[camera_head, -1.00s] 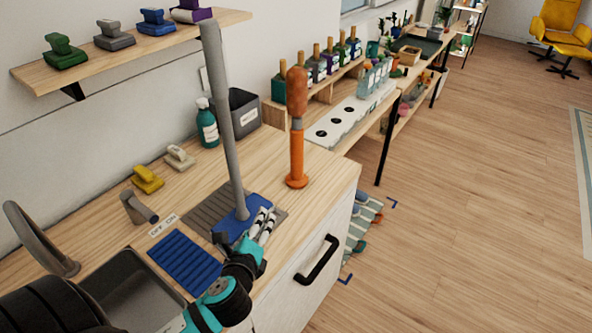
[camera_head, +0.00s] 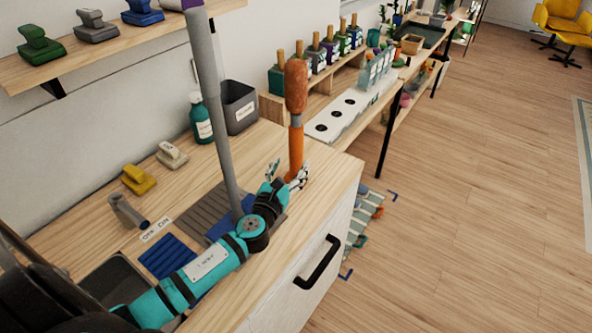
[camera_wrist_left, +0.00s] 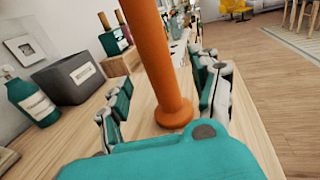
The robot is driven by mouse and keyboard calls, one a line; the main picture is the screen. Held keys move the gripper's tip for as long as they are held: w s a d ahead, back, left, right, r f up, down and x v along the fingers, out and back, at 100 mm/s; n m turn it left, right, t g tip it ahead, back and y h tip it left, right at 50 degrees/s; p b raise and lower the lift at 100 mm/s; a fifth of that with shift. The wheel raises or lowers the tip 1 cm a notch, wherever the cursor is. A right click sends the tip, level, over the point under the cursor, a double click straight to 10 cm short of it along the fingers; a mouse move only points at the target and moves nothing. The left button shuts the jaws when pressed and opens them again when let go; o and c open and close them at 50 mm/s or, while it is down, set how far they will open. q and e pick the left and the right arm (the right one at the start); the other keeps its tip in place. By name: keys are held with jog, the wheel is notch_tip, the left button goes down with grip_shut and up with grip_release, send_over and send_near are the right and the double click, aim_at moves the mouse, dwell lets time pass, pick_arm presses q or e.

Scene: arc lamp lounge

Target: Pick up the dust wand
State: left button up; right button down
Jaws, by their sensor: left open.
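The dust wand appears to be the upright orange post (camera_head: 296,145) with a brown, rounded top and a grey collar, standing on the wooden counter (camera_head: 275,235). My left gripper (camera_head: 286,174) is open low at the post, just above the counter. In the left wrist view the orange post (camera_wrist_left: 152,50) and its round foot stand between the spread fingers of my left gripper (camera_wrist_left: 165,100). Gaps show on both sides of it. My left gripper's fingers partly hide the foot in the head view. My right gripper is not in view.
A tall grey pole (camera_head: 213,110) on a blue base rises close beside my left arm. A teal bottle (camera_head: 201,120) and a dark grey bin (camera_head: 239,106) stand by the wall. The counter's front edge is near, with open floor (camera_head: 470,220) beyond.

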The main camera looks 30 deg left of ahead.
aim_at(294, 158)
pick_arm(q)
jog(key=shift+w+a, duration=0.2)
jog(key=shift+w, duration=0.8)
jog(key=shift+w+a, duration=0.15)
jog(key=shift+w, duration=0.8)
jog(key=shift+w+a, duration=0.2)
jog(key=shift+w, duration=0.8)
grip_shut()
